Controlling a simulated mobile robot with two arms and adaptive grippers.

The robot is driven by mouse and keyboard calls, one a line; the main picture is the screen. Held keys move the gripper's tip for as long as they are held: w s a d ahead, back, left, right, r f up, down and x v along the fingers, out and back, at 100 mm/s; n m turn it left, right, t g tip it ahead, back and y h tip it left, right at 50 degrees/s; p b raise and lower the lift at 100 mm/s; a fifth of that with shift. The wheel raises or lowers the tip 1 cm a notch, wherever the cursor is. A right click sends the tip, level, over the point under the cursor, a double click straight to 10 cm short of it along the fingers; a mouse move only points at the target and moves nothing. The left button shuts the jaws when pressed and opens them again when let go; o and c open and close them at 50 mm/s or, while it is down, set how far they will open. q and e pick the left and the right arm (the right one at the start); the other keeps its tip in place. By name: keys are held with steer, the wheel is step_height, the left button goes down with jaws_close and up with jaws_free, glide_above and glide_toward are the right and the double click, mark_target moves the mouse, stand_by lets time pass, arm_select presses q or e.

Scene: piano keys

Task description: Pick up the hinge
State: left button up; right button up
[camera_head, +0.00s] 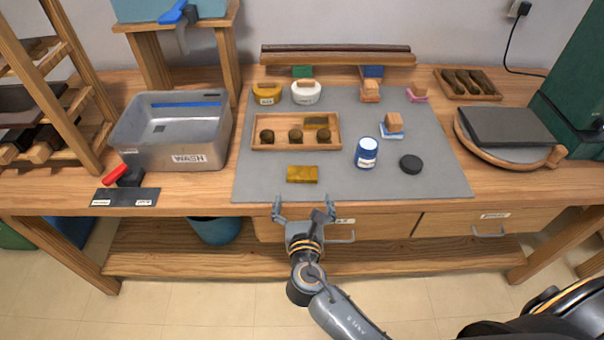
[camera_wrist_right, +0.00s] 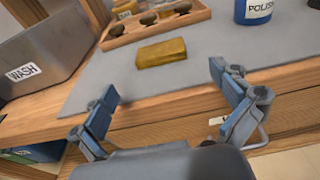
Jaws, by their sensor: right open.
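The hinge looks to be the flat brass-coloured piece (camera_head: 302,174) lying on the grey mat (camera_head: 350,188) near its front edge. It also shows in the right wrist view as a brass block (camera_wrist_right: 161,52), ahead of and between my fingers. My right gripper (camera_head: 304,208) is open and empty at the table's front edge, just short of the brass piece and not touching it. Its two fingers show apart in the right wrist view (camera_wrist_right: 165,88). Another brass piece (camera_head: 317,122) lies in the wooden tray behind. My left gripper is not in view.
The wooden tray (camera_head: 257,147) holds several dark round knobs. A blue polish jar (camera_head: 366,153) and a black disc (camera_head: 411,164) stand right of the brass piece. A grey wash tub (camera_head: 140,159) is at left. The mat around the brass piece is clear.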

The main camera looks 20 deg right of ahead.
mark_target(302, 174)
steer(key=x, duration=0.8)
steer(key=shift+w+r, duration=0.1)
steer(key=shift+w, duration=0.05)
steer(key=c, duration=1.3)
